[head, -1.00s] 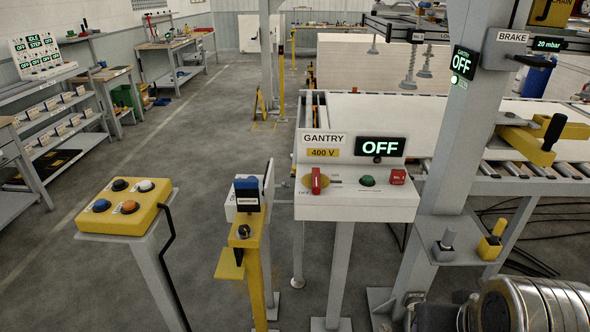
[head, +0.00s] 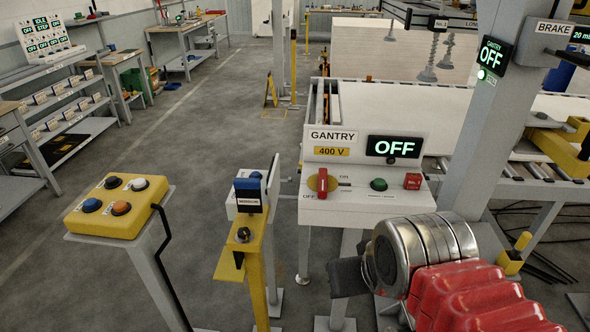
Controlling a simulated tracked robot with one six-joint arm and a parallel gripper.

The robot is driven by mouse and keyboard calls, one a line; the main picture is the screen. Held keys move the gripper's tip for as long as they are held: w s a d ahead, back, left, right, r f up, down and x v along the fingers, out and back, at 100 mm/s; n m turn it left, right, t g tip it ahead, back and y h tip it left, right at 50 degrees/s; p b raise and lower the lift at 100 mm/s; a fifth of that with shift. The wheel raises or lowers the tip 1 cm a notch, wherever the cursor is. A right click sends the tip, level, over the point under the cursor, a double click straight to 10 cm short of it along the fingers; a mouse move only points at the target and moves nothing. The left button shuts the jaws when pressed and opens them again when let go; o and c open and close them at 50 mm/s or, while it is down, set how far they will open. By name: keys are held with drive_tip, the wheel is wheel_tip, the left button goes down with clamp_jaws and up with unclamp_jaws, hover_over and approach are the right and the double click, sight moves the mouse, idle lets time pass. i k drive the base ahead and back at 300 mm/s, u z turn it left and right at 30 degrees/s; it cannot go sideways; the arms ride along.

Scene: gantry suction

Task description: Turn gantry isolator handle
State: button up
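The gantry isolator handle (head: 323,183) is a red bar on a yellow round plate, on the sloped face of the grey gantry control box (head: 365,207). The handle stands upright, with an OFF label at its lower left and an ON label at its upper right. My gripper (head: 347,278) shows as a dark part at the end of my metal wrist, below and in front of the box and apart from the handle. Its fingers cannot be made out.
A yellow post (head: 250,250) with a blue-topped device stands left of the box. A yellow button box (head: 120,207) is farther left. A grey column (head: 480,130) rises at right.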

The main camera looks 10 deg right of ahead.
sight(323, 171)
drive_tip(key=u, duration=0.45)
drive_tip(key=i, duration=0.95)
drive_tip(key=u, duration=0.25)
